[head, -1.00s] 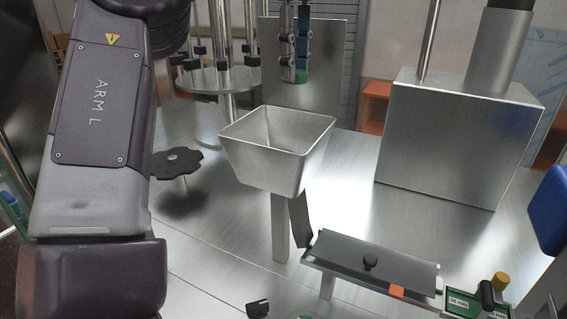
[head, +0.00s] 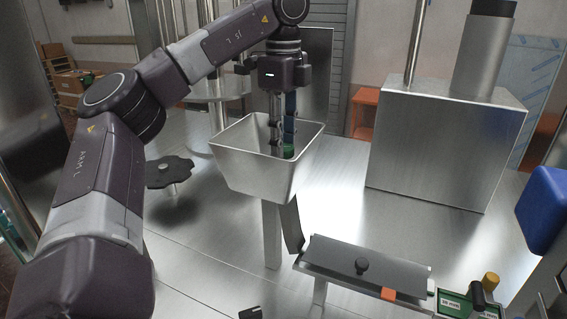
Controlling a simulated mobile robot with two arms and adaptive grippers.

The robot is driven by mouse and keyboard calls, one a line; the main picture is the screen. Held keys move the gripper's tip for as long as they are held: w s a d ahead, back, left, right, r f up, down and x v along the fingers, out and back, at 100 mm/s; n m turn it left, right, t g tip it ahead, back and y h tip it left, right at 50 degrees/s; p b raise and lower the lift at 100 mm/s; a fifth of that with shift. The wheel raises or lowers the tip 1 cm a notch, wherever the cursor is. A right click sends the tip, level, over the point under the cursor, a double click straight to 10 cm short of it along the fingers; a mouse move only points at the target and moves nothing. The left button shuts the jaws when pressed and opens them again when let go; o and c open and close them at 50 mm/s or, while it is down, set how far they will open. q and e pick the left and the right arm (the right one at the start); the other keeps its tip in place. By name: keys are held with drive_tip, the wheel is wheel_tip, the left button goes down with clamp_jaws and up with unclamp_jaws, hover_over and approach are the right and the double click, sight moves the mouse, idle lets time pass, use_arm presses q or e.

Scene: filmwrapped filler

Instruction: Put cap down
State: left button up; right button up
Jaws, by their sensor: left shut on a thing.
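My left gripper (head: 284,138) points straight down into the square metal hopper (head: 245,180) in the head view. It is shut on a small green cap (head: 288,150), which shows between the fingertips. The cap is at or just below the height of the hopper's rim, and the hopper's front wall lies below it. I cannot tell whether the cap touches the hopper. My right gripper is not in view.
A large metal box (head: 445,150) stands at the right. A black star-shaped handwheel (head: 169,171) sits at the left. A blue block (head: 545,205) is at the right edge.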

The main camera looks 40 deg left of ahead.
use_arm(q)
drive_tip(key=shift+f, duration=0.75)
drive_tip(key=shift+d+f, duration=0.15)
drive_tip(key=shift+f, duration=1.9)
drive_tip(key=shift+f, duration=0.1)
drive_tip(key=shift+f+b, duration=0.3)
drive_tip(key=shift+f, duration=0.25)
drive_tip(key=o, duration=0.7)
drive_tip(key=shift+r, duration=0.1)
drive_tip(key=shift+c, duration=0.2)
